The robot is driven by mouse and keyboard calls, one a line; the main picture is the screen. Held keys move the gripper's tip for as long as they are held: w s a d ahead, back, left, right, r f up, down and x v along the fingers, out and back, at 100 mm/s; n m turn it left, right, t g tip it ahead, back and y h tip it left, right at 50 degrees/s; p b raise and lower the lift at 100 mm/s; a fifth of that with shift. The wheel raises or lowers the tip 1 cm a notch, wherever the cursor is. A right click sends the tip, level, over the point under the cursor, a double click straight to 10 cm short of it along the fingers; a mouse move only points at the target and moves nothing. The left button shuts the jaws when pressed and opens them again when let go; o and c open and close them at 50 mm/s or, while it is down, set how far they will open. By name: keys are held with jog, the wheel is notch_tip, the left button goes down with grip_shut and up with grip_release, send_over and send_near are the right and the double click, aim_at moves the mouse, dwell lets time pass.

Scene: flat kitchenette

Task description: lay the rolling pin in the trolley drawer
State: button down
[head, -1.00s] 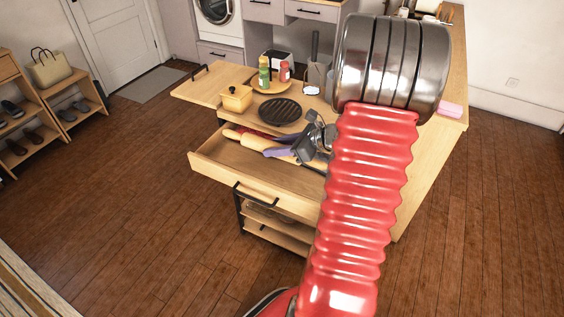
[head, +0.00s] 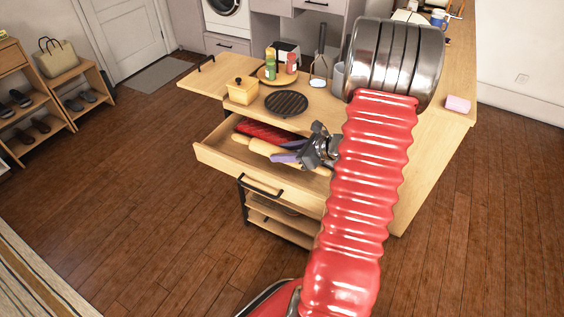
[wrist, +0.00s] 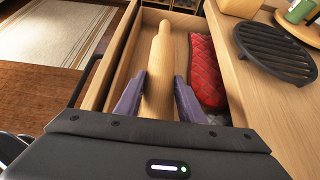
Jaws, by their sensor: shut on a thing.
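The wooden rolling pin (head: 258,145) lies lengthwise within the outline of the open trolley drawer (head: 262,184). In the wrist view the rolling pin (wrist: 159,72) points away from me between the two purple fingers. My gripper (head: 286,150) is shut on the rolling pin, and my gripper (wrist: 158,92) has one finger on each side of it. The pin looks low in the drawer (wrist: 118,62), but I cannot tell whether it touches the bottom. My arm and gripper hide its near end in the head view.
A red quilted mitt (wrist: 203,72) lies in the drawer beside the pin. A pink block (head: 458,104) sits on the counter at right.

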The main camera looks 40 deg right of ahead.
jog(key=shift+f, duration=1.95)
jog(key=c, duration=1.2)
grip_release()
jog(key=shift+f, duration=0.15)
jog(key=v, duration=1.2)
jog(key=shift+a, duration=0.1)
